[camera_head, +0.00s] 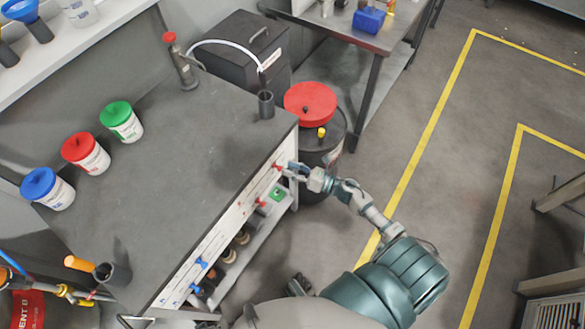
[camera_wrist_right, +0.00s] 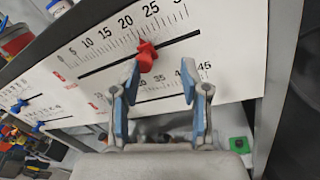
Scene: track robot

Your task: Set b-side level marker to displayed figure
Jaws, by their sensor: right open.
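The white scale panel (camera_head: 232,219) runs along the bench front, with red sliding markers toward the far end and blue markers (camera_head: 201,263) toward the near end. In the right wrist view the upper red marker (camera_wrist_right: 147,56) sits on its slot near 20 on a printed scale (camera_wrist_right: 108,36). My right gripper (camera_wrist_right: 160,82) is open and empty, its blue-padded fingers below and either side of that marker, apart from it. It also shows at the panel (camera_head: 288,170) in the head view. A second scale below is partly hidden by the fingers. I cannot read a displayed figure. My left gripper is not in view.
Blue (camera_head: 48,188), red (camera_head: 86,153) and green-lidded (camera_head: 121,122) tubs stand on the grey bench (camera_head: 170,190). A dark drum with a red lid (camera_head: 310,103) stands close beyond my right gripper. A lower shelf holds dark items.

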